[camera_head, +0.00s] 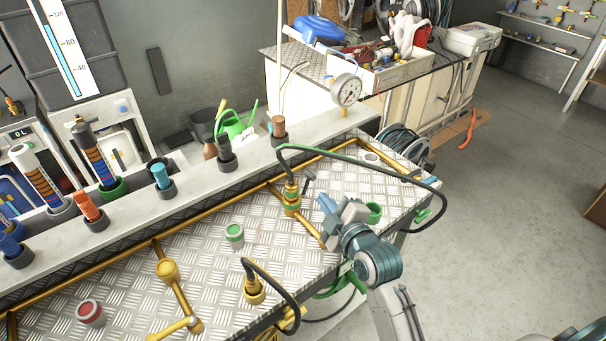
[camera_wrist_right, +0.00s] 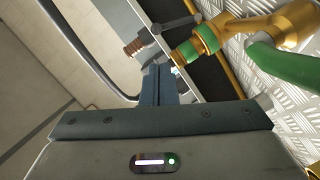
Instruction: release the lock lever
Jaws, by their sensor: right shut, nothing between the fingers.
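A brass valve fitting (camera_head: 291,198) with a green band stands on the checker-plate bench top. A small dark lever (camera_head: 309,178) sticks out at its upper right; it looks like the lock lever. In the right wrist view the brass fitting (camera_wrist_right: 250,32) is at the upper right, and the dark lever (camera_wrist_right: 176,26) extends left from near it. My right gripper (camera_head: 325,203) is just right of the fitting, its blue fingers pressed together. The shut fingers (camera_wrist_right: 157,82) also show in the wrist view, below the lever and apart from it in the picture. My left gripper is not in view.
A green hose (camera_head: 340,151) arches from the fitting over the bench to the right edge. A black hose joins another brass fitting (camera_head: 254,290) at the front. A pressure gauge (camera_head: 346,90) stands behind. A green-topped knob (camera_head: 234,236) sits left of the fitting.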

